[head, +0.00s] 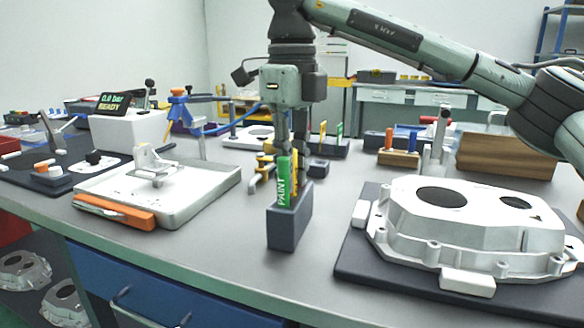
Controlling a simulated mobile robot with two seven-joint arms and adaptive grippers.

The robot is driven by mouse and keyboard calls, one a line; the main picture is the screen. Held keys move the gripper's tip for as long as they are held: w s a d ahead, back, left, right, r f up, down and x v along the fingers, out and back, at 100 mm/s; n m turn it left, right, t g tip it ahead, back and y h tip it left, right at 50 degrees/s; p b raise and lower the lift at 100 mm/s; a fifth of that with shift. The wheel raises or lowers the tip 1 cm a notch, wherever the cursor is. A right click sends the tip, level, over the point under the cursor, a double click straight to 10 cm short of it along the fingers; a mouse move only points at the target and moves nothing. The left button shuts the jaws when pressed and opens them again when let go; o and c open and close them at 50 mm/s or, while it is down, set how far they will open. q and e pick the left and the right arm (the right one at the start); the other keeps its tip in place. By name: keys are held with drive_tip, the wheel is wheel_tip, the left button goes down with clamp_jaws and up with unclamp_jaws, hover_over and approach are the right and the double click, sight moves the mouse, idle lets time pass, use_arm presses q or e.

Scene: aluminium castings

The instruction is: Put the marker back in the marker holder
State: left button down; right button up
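A green marker (284,182) lettered PAINT stands upright at a dark grey block-shaped holder (289,230) near the table's front edge. Its lower end meets the holder's top; how deep it sits is hidden. My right gripper (293,168) points straight down over the holder, with its fingers close beside and behind the marker. The fingertips are partly hidden by the marker, so I cannot tell whether they grip it. My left gripper is not in view.
A large aluminium casting (472,225) lies on a dark mat to the right. A pale fixture tray (215,180) with an orange handle (115,212) is to the left. Clamps and a block with yellow and green upright pieces (331,148) stand behind. Bare table (235,235) lies in front.

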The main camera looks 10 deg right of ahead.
drive_tip(key=shift+o, duration=1.4)
wheel_tip(320, 180, up, 12)
drive_tip(key=shift+r, duration=0.1)
